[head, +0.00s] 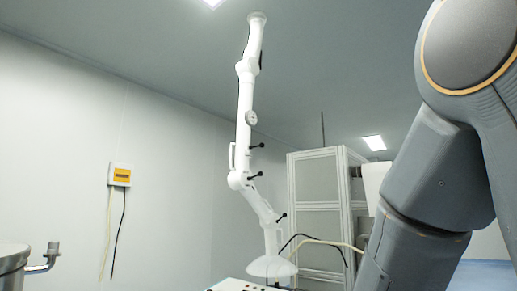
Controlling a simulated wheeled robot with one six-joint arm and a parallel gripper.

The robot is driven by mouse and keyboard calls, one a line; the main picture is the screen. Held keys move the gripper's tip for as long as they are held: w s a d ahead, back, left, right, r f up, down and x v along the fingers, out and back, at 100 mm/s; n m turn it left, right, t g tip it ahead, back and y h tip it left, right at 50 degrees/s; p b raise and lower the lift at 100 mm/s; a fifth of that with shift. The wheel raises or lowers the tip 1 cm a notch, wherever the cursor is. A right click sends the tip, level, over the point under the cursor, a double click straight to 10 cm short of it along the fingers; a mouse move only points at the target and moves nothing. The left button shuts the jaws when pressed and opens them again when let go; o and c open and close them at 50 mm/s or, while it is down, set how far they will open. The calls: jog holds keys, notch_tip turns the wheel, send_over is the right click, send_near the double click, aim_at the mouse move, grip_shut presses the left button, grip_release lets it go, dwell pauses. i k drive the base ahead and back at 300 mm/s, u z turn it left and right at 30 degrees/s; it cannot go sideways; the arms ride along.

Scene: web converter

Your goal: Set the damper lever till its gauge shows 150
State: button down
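A white jointed extraction arm (243,105) hangs from the ceiling and ends in a hood (272,267) low in the middle. A small round gauge (251,118) sits on its upright tube; its reading is too small to tell. Below the gauge, a short black lever (257,146) sticks out to the right. Similar black levers sit lower, one near the elbow (256,177) and one above the hood (281,218). I cannot tell which is the damper lever. My gripper is not in view; only my grey arm links show at the right, apart from the levers.
A white-framed cabinet (318,165) stands behind, right of the extraction arm. A metal vessel (12,262) with a pipe is at lower left. A panel with buttons (232,286) shows at the bottom.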

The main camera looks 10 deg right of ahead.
aim_at(261, 144)
jog(key=z, duration=0.35)
jog(key=i, duration=0.4)
jog(key=z, duration=0.7)
jog(key=i, duration=2.2)
jog(key=u, duration=0.9)
